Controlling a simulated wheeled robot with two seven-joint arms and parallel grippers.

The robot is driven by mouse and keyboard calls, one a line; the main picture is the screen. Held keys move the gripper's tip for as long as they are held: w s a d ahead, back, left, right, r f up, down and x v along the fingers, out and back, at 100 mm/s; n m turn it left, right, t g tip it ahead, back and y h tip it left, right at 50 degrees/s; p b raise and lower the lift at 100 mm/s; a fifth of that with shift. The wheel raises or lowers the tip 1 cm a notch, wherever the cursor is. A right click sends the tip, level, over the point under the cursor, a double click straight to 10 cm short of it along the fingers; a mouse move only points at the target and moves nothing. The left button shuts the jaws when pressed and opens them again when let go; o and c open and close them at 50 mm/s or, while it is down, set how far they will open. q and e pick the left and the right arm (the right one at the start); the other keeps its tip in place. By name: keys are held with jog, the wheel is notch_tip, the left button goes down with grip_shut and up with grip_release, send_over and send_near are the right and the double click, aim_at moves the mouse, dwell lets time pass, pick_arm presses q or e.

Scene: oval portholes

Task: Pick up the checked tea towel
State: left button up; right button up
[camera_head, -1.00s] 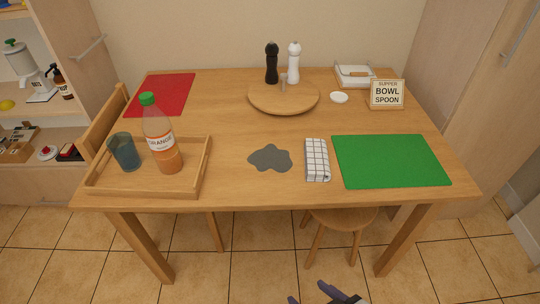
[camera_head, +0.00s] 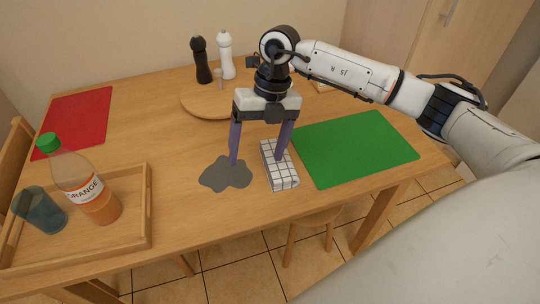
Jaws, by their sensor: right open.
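The checked tea towel (camera_head: 282,178) is a folded white cloth with dark grid lines. It lies on the wooden table between a grey spill-like patch and a green mat. My right gripper (camera_head: 257,162) points down with its two purple fingers spread wide. One finger is at the towel's far part, in front of it in the picture; the other is to the left, by the grey patch. I cannot tell whether the right-hand finger touches the towel. Nothing is between the fingers that they grip. My left gripper is not in view.
The grey patch (camera_head: 227,173) lies left of the towel and the green mat (camera_head: 355,147) close on its right. A wooden tray (camera_head: 142,215) holds an orange bottle (camera_head: 87,188) and a blue glass (camera_head: 40,208). Behind, a round board (camera_head: 197,103) bears two mills. A red mat (camera_head: 75,120) lies far left.

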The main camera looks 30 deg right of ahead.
jog(key=d+h, duration=0.1)
jog(key=d, duration=0.1)
jog(key=w+d+f+h, duration=0.1)
jog(key=d, duration=0.2)
jog(key=w+d+m+h, duration=0.1)
jog(key=d, duration=0.1)
jog(key=shift+d+f, duration=0.25)
jog(key=shift+d, duration=0.15)
jog(key=shift+s+a+f+p, duration=0.1)
jog(key=shift+a+f+p, duration=0.05)
jog(key=shift+f, duration=0.8)
jog(key=shift+s+a+f+p, duration=0.1)
jog(key=shift+a+f+p, duration=0.05)
jog(key=shift+f, duration=0.85)
jog(key=shift+s+a+f+p, duration=0.1)
jog(key=shift+a+f+p, duration=0.05)
jog(key=shift+f, duration=0.8)
jog(key=shift+w, duration=0.1)
jog(key=c, duration=1.2)
jog(key=shift+o, duration=0.2)
notch_tip(320, 180, up, 10)
